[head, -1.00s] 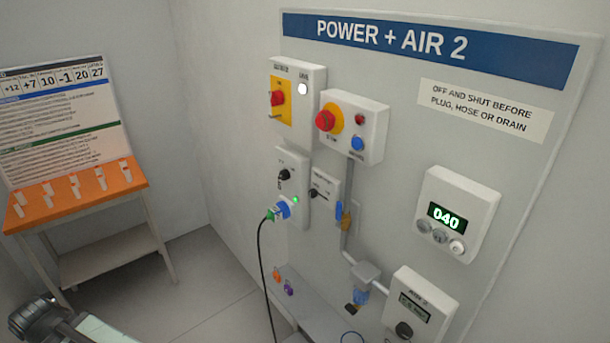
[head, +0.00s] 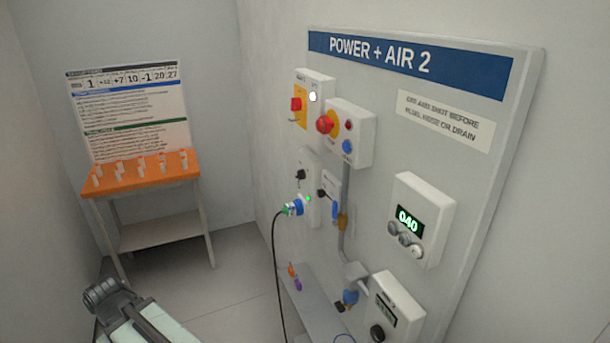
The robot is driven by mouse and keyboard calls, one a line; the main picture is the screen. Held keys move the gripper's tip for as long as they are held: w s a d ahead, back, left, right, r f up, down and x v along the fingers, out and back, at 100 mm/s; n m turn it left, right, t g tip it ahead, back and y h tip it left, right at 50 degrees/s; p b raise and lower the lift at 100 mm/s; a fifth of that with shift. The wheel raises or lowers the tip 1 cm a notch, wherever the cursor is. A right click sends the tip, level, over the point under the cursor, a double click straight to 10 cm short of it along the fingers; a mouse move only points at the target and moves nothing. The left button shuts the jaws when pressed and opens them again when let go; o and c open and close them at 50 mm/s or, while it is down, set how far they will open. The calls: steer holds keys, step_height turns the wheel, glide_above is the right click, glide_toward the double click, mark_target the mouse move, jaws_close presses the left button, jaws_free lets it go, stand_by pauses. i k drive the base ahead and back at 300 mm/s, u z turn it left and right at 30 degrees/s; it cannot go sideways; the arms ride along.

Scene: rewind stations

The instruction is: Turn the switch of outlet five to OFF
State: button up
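A white outlet box (head: 310,170) is on the grey wall panel, below the red and yellow switch box. It carries a black rotary switch (head: 301,174). Its lettering is too small to read, so I cannot tell the outlet number or the switch setting. A blue and green plug (head: 293,207) with a black cable sits in the socket below the switch, and a small green lamp (head: 308,198) glows beside it. Part of my arm shows at the lower left, well away from the panel. No gripper fingers can be made out.
A red emergency button (head: 325,124), a second small box with a black knob (head: 321,193), a display reading 040 (head: 409,221) and an air unit (head: 395,308) crowd the panel. An orange-topped table (head: 140,172) with several white pieces stands at the left. Floor is clear between.

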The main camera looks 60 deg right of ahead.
mark_target(300, 174)
steer(key=u, duration=0.1)
steer(key=i, duration=0.95)
steer(key=z, duration=0.1)
